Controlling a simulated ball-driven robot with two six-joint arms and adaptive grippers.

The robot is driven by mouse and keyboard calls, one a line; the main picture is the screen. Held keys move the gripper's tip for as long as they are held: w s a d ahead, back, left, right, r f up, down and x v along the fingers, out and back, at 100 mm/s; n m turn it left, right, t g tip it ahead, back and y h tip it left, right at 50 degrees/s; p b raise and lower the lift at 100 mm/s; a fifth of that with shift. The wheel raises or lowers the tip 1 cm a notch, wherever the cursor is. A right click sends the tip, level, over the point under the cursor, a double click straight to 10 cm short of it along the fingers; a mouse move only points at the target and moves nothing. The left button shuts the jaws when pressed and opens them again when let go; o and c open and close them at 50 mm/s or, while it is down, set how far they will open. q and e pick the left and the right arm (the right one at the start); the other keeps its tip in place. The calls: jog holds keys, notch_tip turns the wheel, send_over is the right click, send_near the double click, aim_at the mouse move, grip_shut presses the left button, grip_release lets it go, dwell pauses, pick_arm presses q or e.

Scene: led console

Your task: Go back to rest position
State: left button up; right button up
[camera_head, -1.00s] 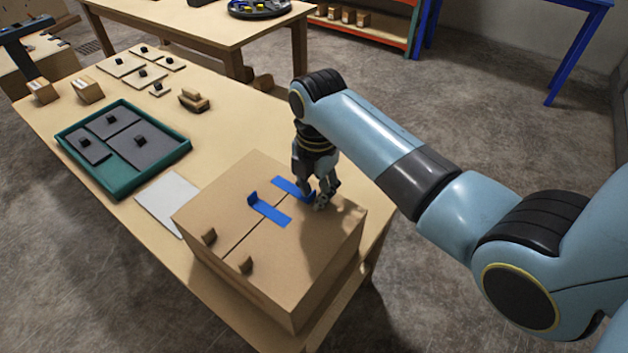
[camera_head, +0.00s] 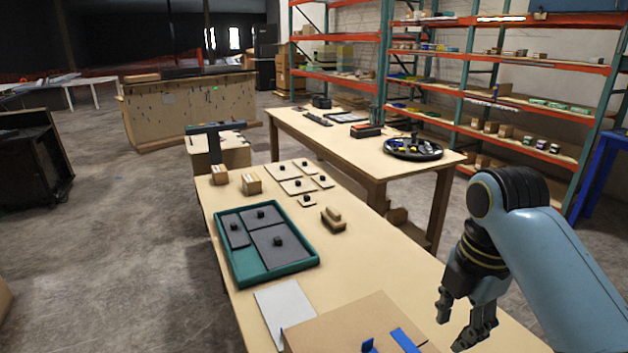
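My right gripper (camera_head: 454,328) hangs from my blue-grey arm at the lower right, fingers pointing down. Its fingers are apart, with nothing seen between them. It is to the right of the cardboard box (camera_head: 335,329), apart from it in the picture. The box's top shows at the bottom edge with blue strips (camera_head: 404,340) on it; the rest is cut off. My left gripper is out of view.
The wooden table (camera_head: 375,255) bears a green tray (camera_head: 234,268) with grey panels, a pale sheet (camera_head: 284,307), wooden blocks (camera_head: 251,183) and small knobbed plates (camera_head: 298,186). A second table (camera_head: 345,150) and shelves (camera_head: 470,80) stand behind. Open floor lies left.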

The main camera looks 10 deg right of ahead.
jog(key=s+d+r+m+t+h, duration=0.1)
jog(key=s+m+t, duration=0.1)
jog(key=s+m, duration=0.75)
jog(key=s+d+r+m+t, duration=0.1)
jog(key=s+m, duration=0.8)
jog(key=m, duration=0.1)
notch_tip(320, 180, down, 38)
jog(key=s+d+r+g+b, duration=0.1)
jog(key=s+d+b, duration=0.1)
jog(key=b, duration=1.1)
jog(key=s+f+b, duration=0.3)
jog(key=s+f, duration=0.3)
jog(key=f, duration=0.4)
jog(key=s+f+g+b, duration=0.1)
jog(key=s+f+b, duration=0.3)
jog(key=f, duration=0.5)
jog(key=s+d+f+m+b, duration=0.1)
jog(key=s+f+b, duration=0.3)
jog(key=s+f, duration=0.5)
jog(key=shift+f+g, duration=0.3)
jog(key=shift+f, duration=0.5)
